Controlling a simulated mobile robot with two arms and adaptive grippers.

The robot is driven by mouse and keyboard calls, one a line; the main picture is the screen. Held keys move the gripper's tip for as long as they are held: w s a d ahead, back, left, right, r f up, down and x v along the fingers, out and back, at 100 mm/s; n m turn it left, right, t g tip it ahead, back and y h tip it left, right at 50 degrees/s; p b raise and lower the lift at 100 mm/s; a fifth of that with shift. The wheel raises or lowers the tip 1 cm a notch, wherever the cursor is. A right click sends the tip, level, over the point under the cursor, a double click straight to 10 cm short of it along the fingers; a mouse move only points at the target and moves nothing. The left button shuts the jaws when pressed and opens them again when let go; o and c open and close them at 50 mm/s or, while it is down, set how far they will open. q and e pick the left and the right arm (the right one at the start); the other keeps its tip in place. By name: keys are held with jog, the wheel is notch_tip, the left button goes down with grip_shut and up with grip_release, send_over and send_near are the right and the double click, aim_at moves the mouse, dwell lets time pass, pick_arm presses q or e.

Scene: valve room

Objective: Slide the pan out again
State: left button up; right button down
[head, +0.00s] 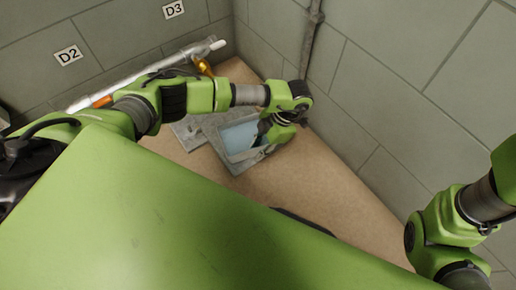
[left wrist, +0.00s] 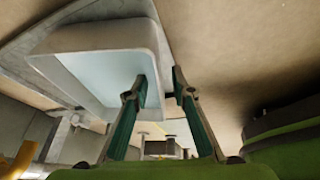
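The pan (head: 238,139) is a shallow light-grey tray with a pale blue inside, low down near the wall corner. My left gripper (head: 265,150) reaches down over its right side and hides part of it. In the left wrist view the pan (left wrist: 95,35) fills the upper left. My left gripper's dark green fingers (left wrist: 160,78) straddle one wall of the pan, one finger inside and one outside. The fingers are close to the wall, but I cannot tell whether they press on it. Part of my right arm shows at the right edge of the head view; its gripper is out of view.
A grey metal plate (head: 188,131) lies beside the pan. A pale pipe with orange and brass parts (head: 202,66) runs along the left wall, under signs D2 (head: 68,55) and D3 (head: 173,9). A vertical grey pipe (head: 309,45) stands behind. Brown floor (head: 325,185) to the right is clear.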

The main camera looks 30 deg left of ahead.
pick_arm(q)
jog(key=shift+r, duration=0.1)
jog(key=v, duration=1.1)
jog(key=shift+d+r, duration=0.15)
jog(key=shift+r, duration=0.25)
